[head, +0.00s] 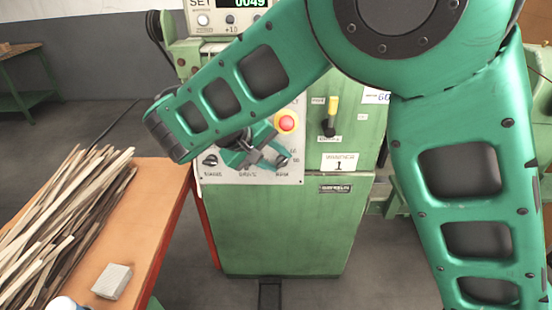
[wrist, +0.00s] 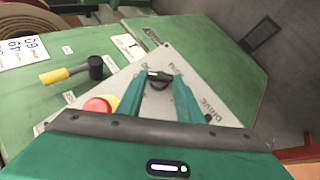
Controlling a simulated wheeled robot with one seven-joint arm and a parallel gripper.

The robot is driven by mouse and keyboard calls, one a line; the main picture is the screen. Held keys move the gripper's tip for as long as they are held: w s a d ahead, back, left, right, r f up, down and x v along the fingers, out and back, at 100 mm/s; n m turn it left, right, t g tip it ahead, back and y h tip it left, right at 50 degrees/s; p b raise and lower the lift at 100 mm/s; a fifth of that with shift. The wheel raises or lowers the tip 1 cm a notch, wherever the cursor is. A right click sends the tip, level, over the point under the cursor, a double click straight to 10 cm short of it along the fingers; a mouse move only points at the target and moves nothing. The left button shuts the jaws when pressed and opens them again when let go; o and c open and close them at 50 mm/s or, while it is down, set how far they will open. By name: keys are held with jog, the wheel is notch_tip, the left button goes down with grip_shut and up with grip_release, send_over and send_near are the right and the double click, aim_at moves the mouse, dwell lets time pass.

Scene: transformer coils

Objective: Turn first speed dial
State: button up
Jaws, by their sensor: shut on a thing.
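A black dial (wrist: 158,80) sits on the grey control panel (wrist: 180,62) of a green machine. My gripper (wrist: 159,84) has one green finger on each side of it and is shut on it. In the head view my gripper (head: 277,157) reaches the right-hand dial (head: 283,161) on the panel's lower part, and partly covers it. Another dial (head: 210,160) stands at the panel's lower left, clear of the gripper. The middle of the panel is hidden behind my arm.
A red button (head: 286,122) is just above the gripper. A yellow-handled lever (head: 332,112) sticks out to the right. A counter box (head: 226,17) sits on top. An orange table (head: 160,190) with wooden strips (head: 60,215) and a grey block (head: 112,281) stands at left.

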jog(key=shift+a, duration=0.1)
jog(key=o, duration=1.1)
jog(key=v, duration=1)
jog(key=shift+s+a+r, duration=0.15)
jog(key=shift+a+r, duration=0.05)
jog(key=shift+r, duration=0.05)
